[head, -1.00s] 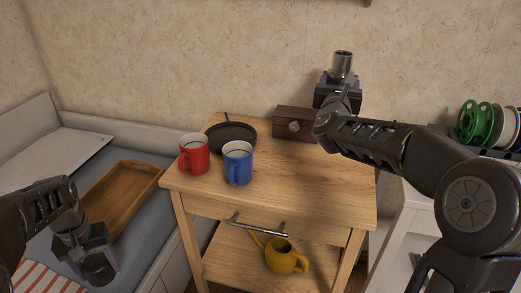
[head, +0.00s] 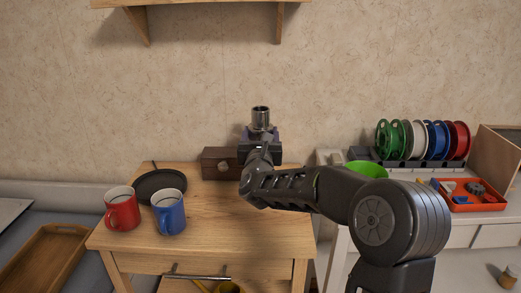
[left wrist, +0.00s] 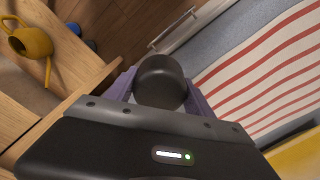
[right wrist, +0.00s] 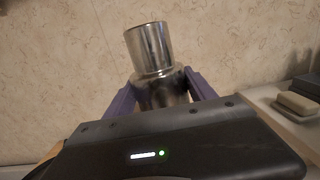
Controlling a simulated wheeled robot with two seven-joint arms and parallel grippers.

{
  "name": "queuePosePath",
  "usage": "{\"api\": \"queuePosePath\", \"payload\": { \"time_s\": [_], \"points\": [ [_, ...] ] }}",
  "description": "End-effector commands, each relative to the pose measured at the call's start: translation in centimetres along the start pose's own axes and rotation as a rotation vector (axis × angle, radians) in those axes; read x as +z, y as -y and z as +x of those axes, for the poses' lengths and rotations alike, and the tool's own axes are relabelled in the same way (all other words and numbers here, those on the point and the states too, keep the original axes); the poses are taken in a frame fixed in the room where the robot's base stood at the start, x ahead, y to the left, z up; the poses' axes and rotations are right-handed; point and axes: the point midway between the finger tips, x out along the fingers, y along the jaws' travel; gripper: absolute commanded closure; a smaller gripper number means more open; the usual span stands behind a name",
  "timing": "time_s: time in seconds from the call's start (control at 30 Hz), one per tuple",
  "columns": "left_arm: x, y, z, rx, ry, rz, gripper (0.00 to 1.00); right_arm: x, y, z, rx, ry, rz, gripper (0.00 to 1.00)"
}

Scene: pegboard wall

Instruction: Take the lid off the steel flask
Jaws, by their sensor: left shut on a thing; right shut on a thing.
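The steel flask (head: 261,117) is shiny silver and upright, with a bare metal neck on top and no lid on it. My right gripper (head: 259,145) is shut around its body and holds it up in front of the wall. The flask also shows in the right wrist view (right wrist: 150,55) between the purple fingers. My left gripper (left wrist: 160,98) is shut on a black round lid (left wrist: 163,78), seen in the left wrist view, away from the flask. The left gripper is outside the head view.
The wooden table bears a red mug (head: 122,209), a blue mug (head: 169,213), a dark pan (head: 161,187) and a brown box (head: 219,163). Spools (head: 423,139) and a red tray (head: 470,197) stand right. A yellow watering can (left wrist: 33,41) and striped cloth (left wrist: 262,75) show in the left wrist view.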

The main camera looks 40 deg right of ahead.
Motion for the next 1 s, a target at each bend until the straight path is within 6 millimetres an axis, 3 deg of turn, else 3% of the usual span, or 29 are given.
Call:
{"api": "queuePosePath", "payload": {
  "time_s": [0.3,0.67,0.7,1.0],
  "points": [
    [0.0,0.0,0.8,0.0,0.0,0.0,0.95,-4.1,0.1,-0.3,-0.001,0.004,0.0,1.0],
    [0.0,0.0,0.8,0.0,0.0,0.0,0.95,-4.4,0.1,-0.4,-0.001,0.006,0.001,1.0],
    [0.0,0.0,0.9,0.0,0.0,0.0,0.95,-4.8,0.1,-0.4,0.0,-0.001,0.0,0.35],
    [0.0,0.0,0.9,0.0,0.0,0.0,0.95,-4.7,0.1,-0.4,0.0,-0.001,0.0,0.14]
  ]
}}
